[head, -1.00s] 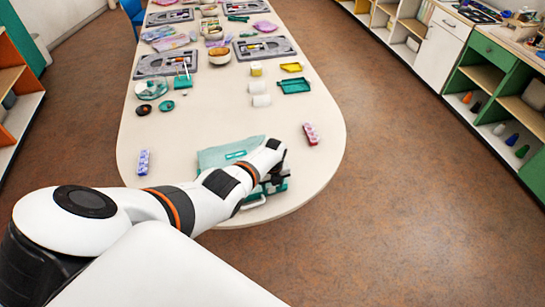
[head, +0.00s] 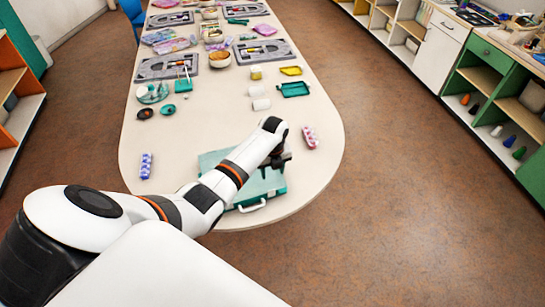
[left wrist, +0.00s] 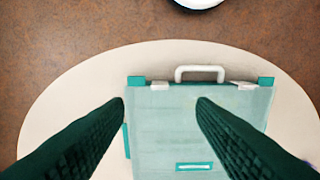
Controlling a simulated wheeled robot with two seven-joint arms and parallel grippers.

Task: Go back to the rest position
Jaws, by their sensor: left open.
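My left arm reaches over the near end of the table. My left gripper (head: 284,160) is above a teal case (head: 264,186) and is open. In the left wrist view, its two dark fingers (left wrist: 160,100) are spread wide with nothing between them. The case (left wrist: 160,132) has a pale, see-through lid and lies flat, looking shut. Its white handle (left wrist: 199,70) points to the table's near edge. My arm hides part of the case in the head view. My right gripper is in neither view.
On the table (head: 300,185), a purple-blue bead box (head: 145,166) lies left of the case and a pink one (head: 310,137) right of it. White cylinders (head: 261,104), teal trays (head: 293,89) and grey boards (head: 263,51) lie farther back. Shelves stand at both sides.

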